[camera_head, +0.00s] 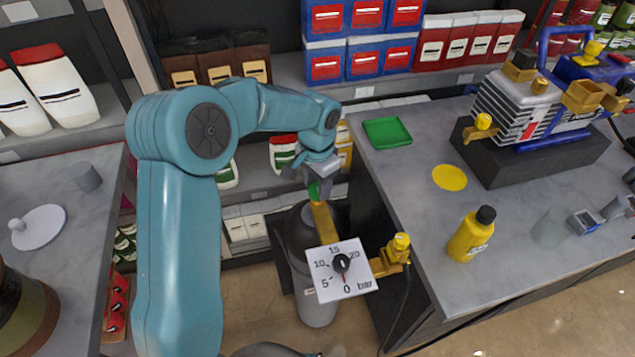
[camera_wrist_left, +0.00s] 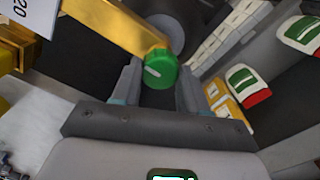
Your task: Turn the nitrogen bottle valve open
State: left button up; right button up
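The grey nitrogen bottle (camera_head: 313,305) stands on the floor beside the workbench. A brass valve body (camera_head: 323,222) sits on top of it, with a green valve knob (camera_head: 313,190) at its far end. My left gripper (camera_head: 318,180) is at the knob and partly hides it. In the left wrist view the green knob (camera_wrist_left: 161,70), with a pale mark on its face, lies at the tips of my left gripper (camera_wrist_left: 159,82). The two fingers are apart, one on each side of the knob; I cannot tell whether either touches it. My right gripper is not in view.
A square pressure gauge (camera_head: 341,270) faces up beside the valve, with a brass and yellow fitting (camera_head: 393,255) to its right. The workbench (camera_head: 400,165) holds a pump (camera_head: 530,110), a green tray (camera_head: 387,132) and a yellow bottle (camera_head: 470,235). Stocked shelves stand behind.

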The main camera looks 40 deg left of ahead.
aim_at(316, 187)
pick_arm(q)
jog(key=shift+n, duration=0.3)
jog(key=n+b, duration=0.1)
jog(key=n, duration=0.2)
jog(key=shift+w+f+n+b, duration=0.1)
jog(key=shift+n+b, duration=0.2)
jog(key=shift+b, duration=0.1)
jog(key=n+b, duration=0.1)
jog(key=n, duration=0.3)
jog(key=shift+n, duration=0.3)
jog(key=n+b, duration=0.1)
jog(key=n, duration=0.3)
jog(key=shift+b, duration=0.3)
jog(key=shift+a+n+b, duration=0.1)
jog(key=shift+n+b, duration=0.35)
jog(key=shift+n, duration=2.05)
jog(key=shift+r, duration=0.2)
jog(key=o, duration=1.1)
jog(key=shift+a+f, duration=0.1)
jog(key=shift+c, duration=0.2)
notch_tip(316, 187, up, 16)
jog(key=p, duration=0.2)
jog(key=shift+r, duration=0.2)
